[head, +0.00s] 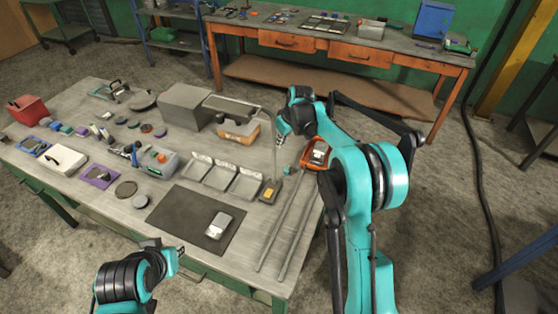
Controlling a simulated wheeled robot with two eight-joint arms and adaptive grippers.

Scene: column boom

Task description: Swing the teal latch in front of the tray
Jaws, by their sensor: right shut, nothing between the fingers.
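A small teal piece (288,170), which may be the latch, sits at the right part of the table, just left of an orange-red tray (306,157) holding a grey item. Its exact shape is too small to tell. My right gripper (281,136) is shut and empty, above the table behind and slightly left of the teal piece, beside a thin upright post (274,160). I cannot tell whether it touches anything. My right forearm hides part of the area beyond the tray. My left gripper (182,252) hangs low near the table's front edge, away from these things; its finger opening is unclear.
The post stands on a dark base with a yellow patch (270,191). Two long rails (285,235) lie in front of it.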

